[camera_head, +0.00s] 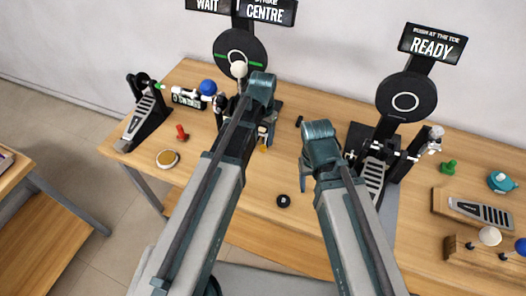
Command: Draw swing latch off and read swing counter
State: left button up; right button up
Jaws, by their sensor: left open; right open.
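The swing counter (188,97) is a small light box at the back left of the table, with a dark label that seems to read SWINGS; its digit is too small to be sure of. A rod with a blue ball (208,87) is beside it. I cannot make out the swing latch for certain. My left gripper (266,132) is open at the foot of the left post, partly hidden by its own wrist. My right gripper (306,172) is open over the middle of the table, left of the right pedal (373,178); its fingertips are mostly hidden.
Round targets stand on posts: one with a white ball before it (238,69), one under a READY sign (432,45). A black pedal (143,118), red peg (181,132), round disc (167,159) and black knob (283,201) lie left and centre. Pedal parts and balls crowd the right.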

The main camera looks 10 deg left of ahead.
aim_at(263, 147)
pick_arm(q)
notch_tip(263, 147, down, 5)
jog(key=b, duration=0.4)
jog(key=shift+f, duration=0.1)
pick_arm(e)
notch_tip(263, 147, down, 5)
jog(key=shift+f, duration=0.1)
pick_arm(q)
grip_shut()
dwell(0.8)
